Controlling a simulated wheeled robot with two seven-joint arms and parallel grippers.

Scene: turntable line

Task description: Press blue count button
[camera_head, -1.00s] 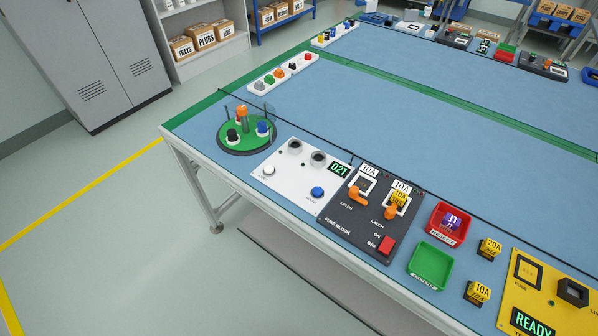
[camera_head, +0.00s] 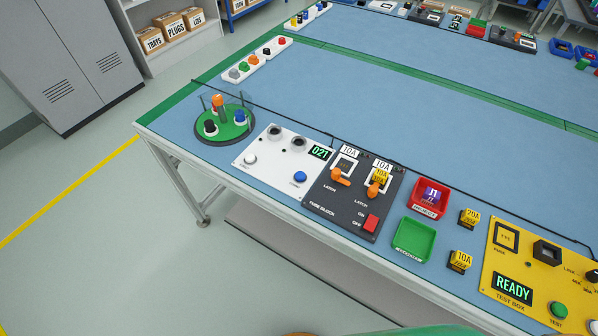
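The blue count button (camera_head: 300,178) is on the front right of the white counter panel (camera_head: 272,168). The panel lies flat near the front edge of the table. Nothing touches or covers the blue button. Neither of my grippers is in view.
A green turntable (camera_head: 228,135) with coloured pegs stands left of the panel. The black fuse block (camera_head: 347,208) with orange latches adjoins it on the right. Red (camera_head: 424,211) and green (camera_head: 404,246) trays and a yellow test box (camera_head: 510,264) lie farther right.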

